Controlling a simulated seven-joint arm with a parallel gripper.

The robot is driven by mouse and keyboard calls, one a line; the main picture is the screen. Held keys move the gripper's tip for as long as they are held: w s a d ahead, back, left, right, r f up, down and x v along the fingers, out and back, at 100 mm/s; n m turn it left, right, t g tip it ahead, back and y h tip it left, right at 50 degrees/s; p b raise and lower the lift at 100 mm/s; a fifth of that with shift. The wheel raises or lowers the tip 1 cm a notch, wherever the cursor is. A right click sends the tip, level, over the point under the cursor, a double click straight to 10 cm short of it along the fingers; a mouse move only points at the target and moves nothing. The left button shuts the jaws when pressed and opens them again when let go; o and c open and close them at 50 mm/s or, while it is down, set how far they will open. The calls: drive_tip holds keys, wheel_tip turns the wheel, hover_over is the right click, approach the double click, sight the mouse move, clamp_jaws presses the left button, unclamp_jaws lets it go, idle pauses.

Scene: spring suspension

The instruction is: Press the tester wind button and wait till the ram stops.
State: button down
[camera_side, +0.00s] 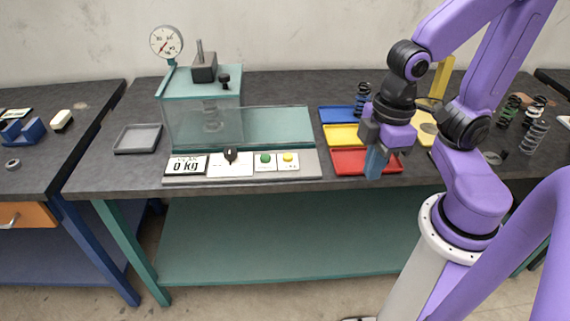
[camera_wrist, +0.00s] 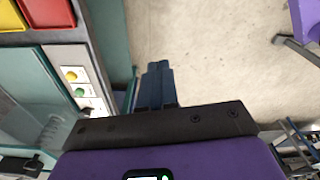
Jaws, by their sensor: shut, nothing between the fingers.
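The tester (camera_side: 203,84) stands at the left of the bench, with a clear-walled chamber, a ram block on top and a round dial gauge (camera_side: 166,42). Its front panel (camera_side: 308,166) carries a display reading 0 kg, a black lever (camera_side: 231,155), a green button (camera_side: 265,158) and a yellow button (camera_side: 288,158). Which button is the wind button cannot be read. Both buttons also show in the wrist view, the green (camera_wrist: 79,92) and the yellow (camera_wrist: 71,75). My gripper (camera_side: 375,165) is shut and empty, to the right of the panel in front of the red tray, touching neither button.
Blue (camera_side: 338,114), yellow (camera_side: 342,134) and red (camera_side: 350,162) trays lie right of the tester. A dark spring (camera_side: 362,97) stands by the blue tray. An empty grey tray (camera_side: 138,138) lies at left. Several springs stand at far right.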

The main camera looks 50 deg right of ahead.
drive_tip(key=w+a+f+m+t+y, duration=0.1)
drive_tip(key=w+a+f+m+t, duration=0.15)
drive_tip(key=w+m, duration=0.45)
drive_tip(key=m+t+y, duration=0.1)
drive_tip(key=m+t, duration=0.5)
drive_tip(key=m, duration=0.3)
hover_over(269, 157)
drive_tip(key=f, duration=0.2)
drive_tip(key=shift+w+d+g, duration=0.1)
drive_tip(key=shift+g, duration=0.15)
drive_tip(key=shift+f, duration=4.35)
drive_tip(key=shift+f, duration=0.1)
drive_tip(key=shift+f, duration=0.3)
